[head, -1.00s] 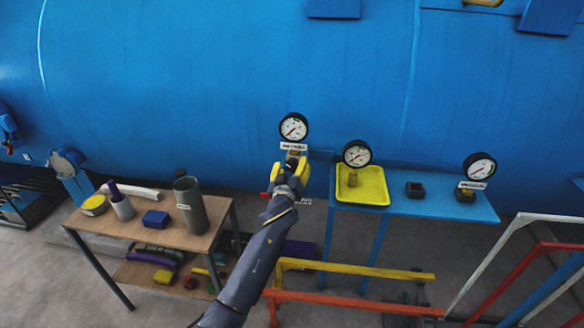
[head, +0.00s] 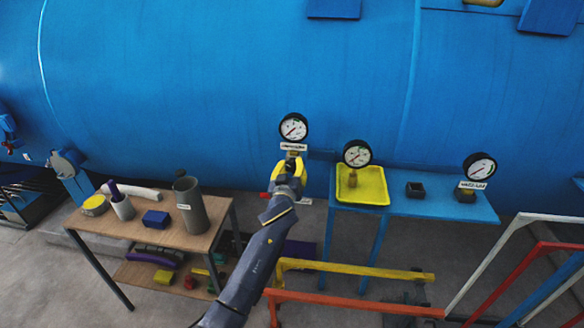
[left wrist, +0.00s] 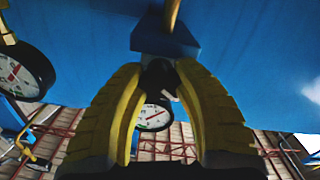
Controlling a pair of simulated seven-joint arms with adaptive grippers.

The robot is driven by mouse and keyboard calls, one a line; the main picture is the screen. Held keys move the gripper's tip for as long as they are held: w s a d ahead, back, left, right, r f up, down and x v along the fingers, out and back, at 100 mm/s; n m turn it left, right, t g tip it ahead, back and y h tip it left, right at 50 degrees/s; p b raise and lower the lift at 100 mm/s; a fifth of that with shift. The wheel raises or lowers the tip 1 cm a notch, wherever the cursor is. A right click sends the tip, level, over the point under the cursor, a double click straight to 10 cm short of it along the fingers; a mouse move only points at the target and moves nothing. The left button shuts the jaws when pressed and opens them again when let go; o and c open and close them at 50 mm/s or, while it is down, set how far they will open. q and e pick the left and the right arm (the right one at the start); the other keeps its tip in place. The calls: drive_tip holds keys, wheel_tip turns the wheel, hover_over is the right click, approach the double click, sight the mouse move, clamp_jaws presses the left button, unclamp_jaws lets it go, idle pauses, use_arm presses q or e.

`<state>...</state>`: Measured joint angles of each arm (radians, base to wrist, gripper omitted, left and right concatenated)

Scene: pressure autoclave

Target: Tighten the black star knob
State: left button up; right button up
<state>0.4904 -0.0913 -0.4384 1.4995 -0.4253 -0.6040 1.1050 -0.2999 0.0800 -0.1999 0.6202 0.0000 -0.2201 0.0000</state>
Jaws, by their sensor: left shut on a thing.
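My right gripper is not in view.
A wooden table (head: 150,232) at left carries a grey cylinder (head: 190,208) and a blue block (head: 156,219). Coloured rails (head: 350,272) stand at the front.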

use_arm(q)
drive_tip(key=m, duration=1)
drive_tip(key=shift+m, duration=0.3)
drive_tip(key=m, duration=0.3)
drive_tip(key=shift+m, duration=0.3)
drive_tip(key=m, duration=0.3)
drive_tip(key=shift+m, duration=0.3)
drive_tip(key=m, duration=0.3)
drive_tip(key=shift+m, duration=0.4)
drive_tip(key=m, duration=0.3)
drive_tip(key=shift+m, duration=2)
drive_tip(key=o, duration=1.3)
